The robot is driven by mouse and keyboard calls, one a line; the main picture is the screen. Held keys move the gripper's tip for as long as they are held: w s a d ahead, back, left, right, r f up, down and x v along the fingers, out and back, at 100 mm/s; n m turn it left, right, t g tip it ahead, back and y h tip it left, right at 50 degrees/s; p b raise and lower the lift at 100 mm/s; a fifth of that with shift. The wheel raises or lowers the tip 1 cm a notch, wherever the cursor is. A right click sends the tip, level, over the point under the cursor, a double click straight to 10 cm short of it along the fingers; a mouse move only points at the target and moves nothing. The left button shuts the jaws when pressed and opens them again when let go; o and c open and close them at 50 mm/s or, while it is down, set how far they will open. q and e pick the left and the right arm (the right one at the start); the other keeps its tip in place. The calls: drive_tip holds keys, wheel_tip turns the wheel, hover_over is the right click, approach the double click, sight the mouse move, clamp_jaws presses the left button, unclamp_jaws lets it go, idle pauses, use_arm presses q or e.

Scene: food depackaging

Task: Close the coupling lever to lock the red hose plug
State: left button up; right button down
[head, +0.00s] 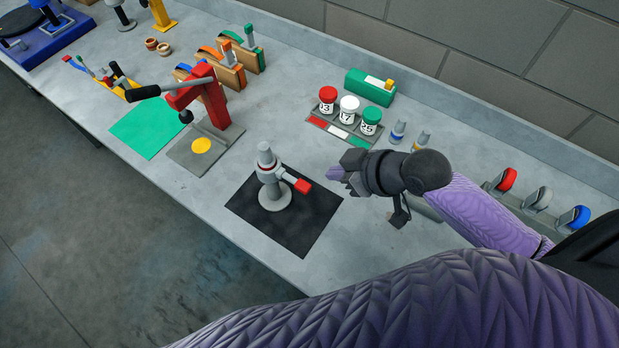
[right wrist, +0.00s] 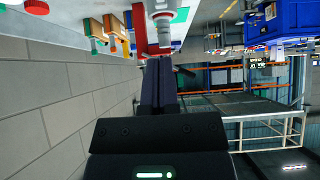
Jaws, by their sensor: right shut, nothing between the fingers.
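A grey coupling (head: 268,175) stands upright on a black mat (head: 300,236) in the head view. My left gripper is out of view.
A red press (head: 205,95) with a black handle stands left of the mat. Behind are three lidded jars on a rack (head: 328,128) and a green dispenser (head: 369,88). Knobs line the right side. The bench left of the black mat's front corner is clear.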

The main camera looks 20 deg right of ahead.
hover_over(298, 183)
drive_tip(key=s+d, duration=0.2)
wheel_tip(298, 183, down, 5)
wheel_tip(298, 183, down, 3)
drive_tip(key=shift+a+b, duration=0.15)
drive_tip(key=shift+b, duration=0.35)
drive_tip(key=shift+f, duration=0.75)
